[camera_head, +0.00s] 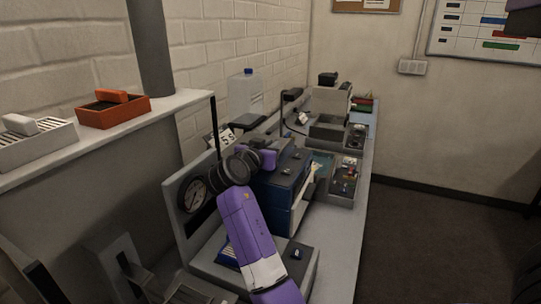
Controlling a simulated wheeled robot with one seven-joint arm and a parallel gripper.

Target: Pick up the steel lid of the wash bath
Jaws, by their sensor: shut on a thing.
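My arm (243,225) reaches up from the bottom of the view and bends right at a dark wrist. My gripper (268,158) is at its far end, over the left side of a dark blue box with a grey top (291,164). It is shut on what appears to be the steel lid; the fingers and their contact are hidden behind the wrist. A grey open basin with a teal inside (322,160), possibly the wash bath, is just beyond the blue box. The lid's outline cannot be made out clearly.
A panel with a round dial (193,197) stands close left of my arm. A grey tray with small coloured items (345,182) is on the bench's right side. A clear bottle (246,92) stands at the wall. An orange tray (113,110) sits on the left ledge. The floor (440,230) at right is free.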

